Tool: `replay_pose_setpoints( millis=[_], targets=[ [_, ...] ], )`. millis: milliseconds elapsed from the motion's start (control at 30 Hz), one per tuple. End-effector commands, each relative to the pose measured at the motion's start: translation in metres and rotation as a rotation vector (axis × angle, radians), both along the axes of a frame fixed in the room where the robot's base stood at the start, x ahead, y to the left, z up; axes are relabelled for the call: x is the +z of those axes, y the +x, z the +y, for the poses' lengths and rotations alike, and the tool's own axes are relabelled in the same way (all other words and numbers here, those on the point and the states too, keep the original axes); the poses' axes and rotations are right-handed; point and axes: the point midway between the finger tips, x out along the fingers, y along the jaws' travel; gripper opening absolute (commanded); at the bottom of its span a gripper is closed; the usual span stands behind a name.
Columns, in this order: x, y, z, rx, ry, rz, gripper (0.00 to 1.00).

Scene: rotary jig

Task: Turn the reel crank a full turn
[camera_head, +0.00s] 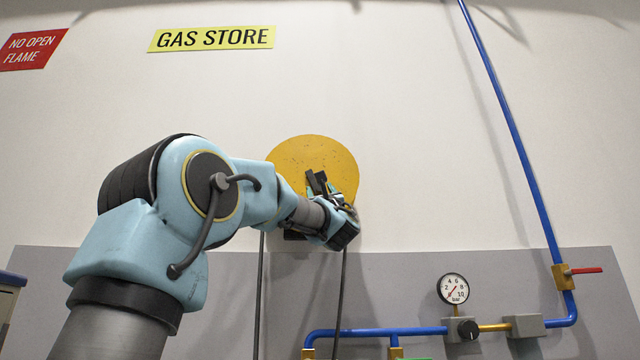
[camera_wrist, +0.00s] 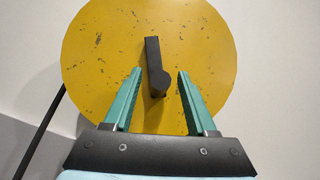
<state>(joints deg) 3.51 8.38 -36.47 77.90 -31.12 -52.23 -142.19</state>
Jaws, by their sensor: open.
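The reel is a round yellow disc (camera_head: 300,150) with worn spots, mounted on the wall. It also fills much of the wrist view (camera_wrist: 205,45). A black crank (camera_wrist: 153,55) stands on its face, with a knob (camera_wrist: 161,80) at the lower end in the wrist view. My gripper (camera_wrist: 160,75) has two teal fingers, spread apart, one on each side of the crank's knob. In the head view, my gripper and wrist cover the lower right of the disc.
Two dark lines (camera_head: 340,300) hang down the wall below the disc. A blue pipe (camera_head: 520,160) with a red-handled valve (camera_head: 585,270), a pressure gauge (camera_head: 453,289) and a black knob (camera_head: 468,329) are at the right.

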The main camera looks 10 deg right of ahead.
Motion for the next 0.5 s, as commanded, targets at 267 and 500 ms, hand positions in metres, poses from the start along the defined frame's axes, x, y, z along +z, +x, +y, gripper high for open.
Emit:
replay_pose_setpoints(
  millis=[267,500],
  targets=[
    [0.0013,0.0027,0.0000,0.000,0.000,0.001,0.57],
    [0.0013,0.0025,-0.0001,0.000,0.000,0.001,0.37]
  ],
)
